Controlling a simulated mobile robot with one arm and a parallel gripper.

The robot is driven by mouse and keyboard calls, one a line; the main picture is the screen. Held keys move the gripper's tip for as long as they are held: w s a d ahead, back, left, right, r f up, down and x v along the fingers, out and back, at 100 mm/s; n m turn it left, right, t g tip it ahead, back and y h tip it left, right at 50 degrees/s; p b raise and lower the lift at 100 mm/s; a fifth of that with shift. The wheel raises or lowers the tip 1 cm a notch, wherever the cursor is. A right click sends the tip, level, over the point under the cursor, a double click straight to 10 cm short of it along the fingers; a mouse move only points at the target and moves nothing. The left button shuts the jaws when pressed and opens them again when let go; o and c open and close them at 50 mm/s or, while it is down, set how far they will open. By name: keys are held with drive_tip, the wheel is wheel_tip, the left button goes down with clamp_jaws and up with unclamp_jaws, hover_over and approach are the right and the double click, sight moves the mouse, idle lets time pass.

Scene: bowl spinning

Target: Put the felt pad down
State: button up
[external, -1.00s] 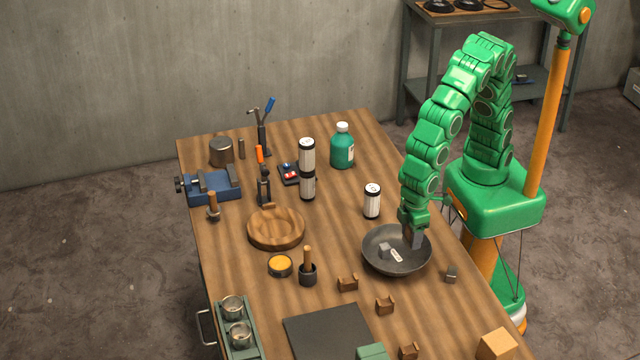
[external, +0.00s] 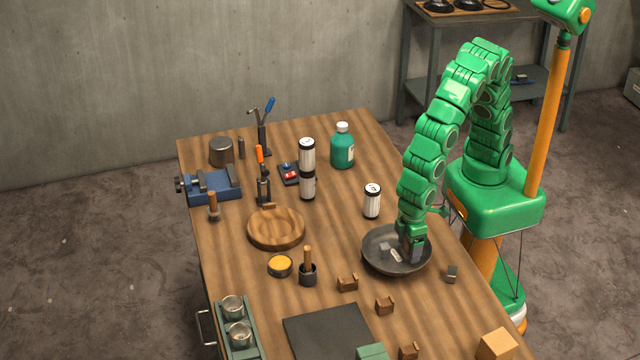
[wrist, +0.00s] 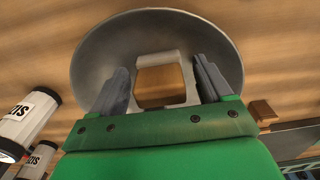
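My gripper (external: 414,246) is inside the grey metal bowl (external: 378,262), toward its right side. In the wrist view the two dark fingers of my gripper (wrist: 165,88) stand on either side of a tan block in a grey casing, which looks like the felt pad (wrist: 160,85). Whether the pad touches the bowl is hidden. A small grey block (external: 385,247) and a small pale piece (external: 396,256) show in the bowl, left of my gripper.
A white can (external: 372,202) stands behind the bowl. A small dark block (external: 452,273) lies to its right. Wooden rests (external: 385,306) are in front, near a dark mat (external: 325,332). A round wooden dish (external: 276,229) is at left. Bare tabletop lies between the bowl and dish.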

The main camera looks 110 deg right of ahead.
wheel_tip(320, 180, up, 12)
drive_tip(key=shift+r, duration=0.15)
idle(0.7)
